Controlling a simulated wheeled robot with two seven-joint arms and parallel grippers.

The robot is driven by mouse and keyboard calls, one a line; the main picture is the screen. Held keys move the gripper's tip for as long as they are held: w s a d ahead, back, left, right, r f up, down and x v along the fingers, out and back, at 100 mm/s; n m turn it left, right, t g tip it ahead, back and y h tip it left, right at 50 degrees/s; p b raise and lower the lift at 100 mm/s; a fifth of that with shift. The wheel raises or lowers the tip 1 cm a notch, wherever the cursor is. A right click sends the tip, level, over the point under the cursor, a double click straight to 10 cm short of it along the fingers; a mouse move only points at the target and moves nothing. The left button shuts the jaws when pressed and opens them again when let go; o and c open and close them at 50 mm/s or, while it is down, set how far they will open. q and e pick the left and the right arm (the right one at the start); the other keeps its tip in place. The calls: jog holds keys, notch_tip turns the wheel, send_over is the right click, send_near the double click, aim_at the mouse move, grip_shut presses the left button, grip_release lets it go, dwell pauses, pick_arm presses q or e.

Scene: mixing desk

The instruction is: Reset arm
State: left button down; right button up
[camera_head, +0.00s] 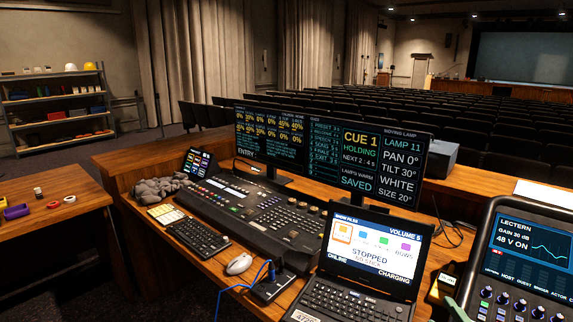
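Neither of my arms nor grippers can be made out in the head view. The mixing desk (248,215) stands in front of me, its sloped dark panel covered with keys and small knobs. An open laptop (372,252) sits to its right, its screen reading STOPPED. A lectern control unit (527,262) with a lit screen and knobs is at the right edge. A pale green piece (457,311) shows at the bottom edge; I cannot tell what it is.
Twin monitors (335,146) stand behind the desk. A keyboard (198,236), a white mouse (239,264) and a black box (272,287) with a blue cable lie in front. A side table (60,203) at left holds small items. Shelves (58,108) and rows of seats stand beyond.

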jog(key=s+a+f+m+g+y, duration=0.1)
jog(key=s+a+f+m+g, duration=0.2)
jog(key=s+f+m+g, duration=0.6)
jog(key=s+a+f+m+g, duration=0.4)
jog(key=s+f, duration=0.3)
jog(key=s, duration=0.6)
notch_tip(320, 180, down, 24)
jog(key=s+n+g, duration=0.1)
jog(key=n+g, duration=0.1)
jog(key=s+d+f, duration=0.1)
jog(key=s+f, duration=0.7)
jog(key=s+d+f+g+b, duration=0.1)
jog(key=s+d+f, duration=0.1)
jog(key=s+f, duration=0.6)
jog(key=shift+s+d+f, duration=0.2)
jog(key=shift+s+d, duration=0.05)
jog(key=shift+s, duration=0.25)
